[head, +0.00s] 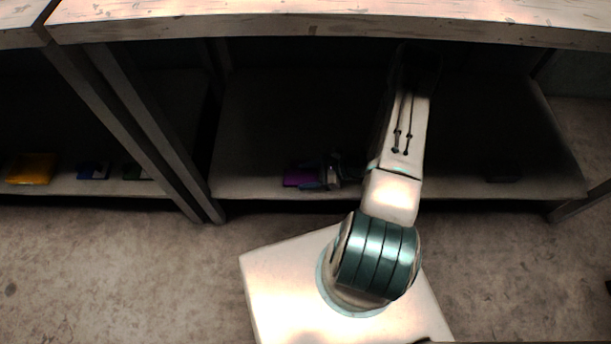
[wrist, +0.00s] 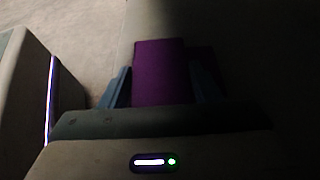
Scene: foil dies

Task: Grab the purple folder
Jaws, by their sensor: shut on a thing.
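The purple folder (head: 298,180) is on the low shelf in the head view, near the shelf's front edge, left of my arm. In the wrist view the purple folder (wrist: 162,72) stands out between the two dark fingers of my gripper (wrist: 160,92). My gripper is shut on it, one finger on each side. In the head view my gripper (head: 328,176) is beside the folder and partly dark, so its fingers are hard to make out. Whether the folder touches the shelf cannot be told.
The shelf (head: 430,191) lies in shadow under a wooden tabletop (head: 300,22). A dark object (head: 503,172) lies on its right. Past a slanted post (head: 135,110), another shelf holds an orange item (head: 31,168), a blue item (head: 93,171) and a dark green item (head: 137,171).

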